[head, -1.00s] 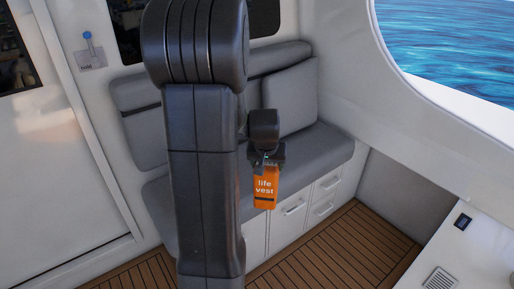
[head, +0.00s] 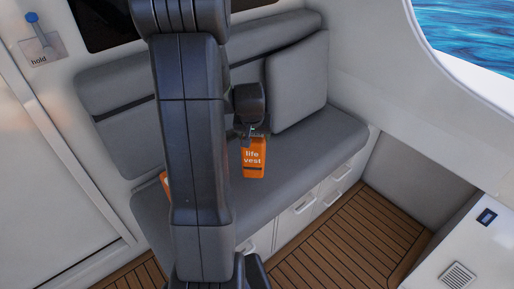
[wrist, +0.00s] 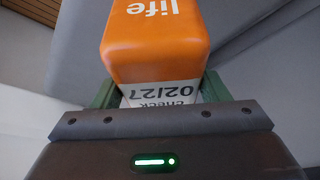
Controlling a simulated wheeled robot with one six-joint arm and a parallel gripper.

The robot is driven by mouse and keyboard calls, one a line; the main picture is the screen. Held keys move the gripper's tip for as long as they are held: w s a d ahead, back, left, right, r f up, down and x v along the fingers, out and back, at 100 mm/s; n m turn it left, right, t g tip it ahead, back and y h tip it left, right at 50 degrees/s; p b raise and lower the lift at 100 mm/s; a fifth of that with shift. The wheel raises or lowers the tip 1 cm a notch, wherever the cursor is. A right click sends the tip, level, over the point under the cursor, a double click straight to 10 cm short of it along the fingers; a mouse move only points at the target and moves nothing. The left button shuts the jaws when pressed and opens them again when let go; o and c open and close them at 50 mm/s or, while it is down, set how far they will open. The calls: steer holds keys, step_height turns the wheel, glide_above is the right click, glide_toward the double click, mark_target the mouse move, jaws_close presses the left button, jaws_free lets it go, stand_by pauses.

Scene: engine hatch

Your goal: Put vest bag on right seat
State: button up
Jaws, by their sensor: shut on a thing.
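The orange vest bag (head: 253,167), lettered "life vest", hangs upright below my gripper (head: 247,136) in the head view. My gripper is shut on its top end. In the wrist view the bag (wrist: 155,50) sits between the two green fingers, with a white "check 02/27" label at the gripped end. The grey bench seat (head: 300,150) lies behind and below the bag, and its right part is bare. I cannot tell whether the bag touches the cushion. My arm hides the middle-left of the seat.
Another orange thing (head: 165,182) shows at the left edge of my arm, mostly hidden. A grey back cushion (head: 298,82) leans at the seat's right end. White drawers (head: 325,195) are under the seat. A white counter (head: 470,245) stands at the right front.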

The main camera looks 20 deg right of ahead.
steer(key=shift+f, duration=2.85)
steer(key=shift+f+b, duration=0.2)
steer(key=shift+b, duration=0.1)
steer(key=o, duration=1.8)
steer(key=shift+o, duration=0.2)
steer(key=shift+r, duration=0.2)
steer(key=v, duration=1.2)
steer(key=shift+p, duration=0.4)
